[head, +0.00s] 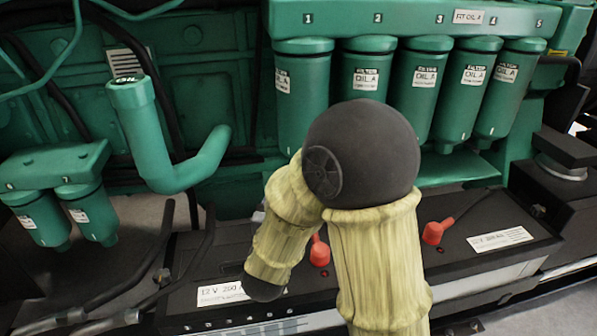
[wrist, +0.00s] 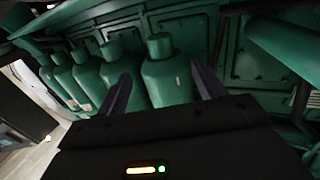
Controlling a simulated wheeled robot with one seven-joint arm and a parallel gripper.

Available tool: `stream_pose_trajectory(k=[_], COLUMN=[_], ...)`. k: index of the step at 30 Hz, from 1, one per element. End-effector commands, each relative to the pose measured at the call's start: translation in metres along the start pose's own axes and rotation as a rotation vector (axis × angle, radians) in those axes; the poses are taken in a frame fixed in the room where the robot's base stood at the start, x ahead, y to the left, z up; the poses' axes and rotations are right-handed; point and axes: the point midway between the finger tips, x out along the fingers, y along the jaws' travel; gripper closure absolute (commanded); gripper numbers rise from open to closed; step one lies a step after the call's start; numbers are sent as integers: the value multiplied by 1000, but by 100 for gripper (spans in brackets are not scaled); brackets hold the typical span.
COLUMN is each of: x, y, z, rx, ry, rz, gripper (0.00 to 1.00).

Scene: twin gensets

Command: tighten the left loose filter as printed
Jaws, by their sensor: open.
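In the head view, a row of green filters labelled "FILTER OIL A" hangs under a header (head: 400,18) numbered 1 to 5. Filter 1 (head: 300,105) is leftmost; filter 2 (head: 367,75) is beside it, its lower part hidden by my arm. The small print is too small to read, and I cannot tell which filter is loose. My gripper (wrist: 160,90) shows only in the wrist view. It is open, its dark fingers on either side of the end filter of the row (wrist: 166,78), apparently filter 1. I cannot tell whether the fingers touch it.
A green filler pipe (head: 150,135) stands left of the row. Two smaller filters (head: 38,220) hang at the far left. Below are a black battery (head: 480,240) with red terminal caps (head: 432,233) and dark cables. Other filters (wrist: 120,68) stand close beside my gripper.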

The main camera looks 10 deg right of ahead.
Motion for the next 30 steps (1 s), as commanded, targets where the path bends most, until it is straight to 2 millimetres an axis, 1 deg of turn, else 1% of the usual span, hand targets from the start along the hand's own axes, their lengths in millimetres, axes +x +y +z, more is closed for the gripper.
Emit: stream_pose_trajectory(k=[3,30], x=[14,123], y=[1,1], z=[-1,-2], rx=[0,0], ry=[-1,1], rz=[3,2], gripper=[31,31])
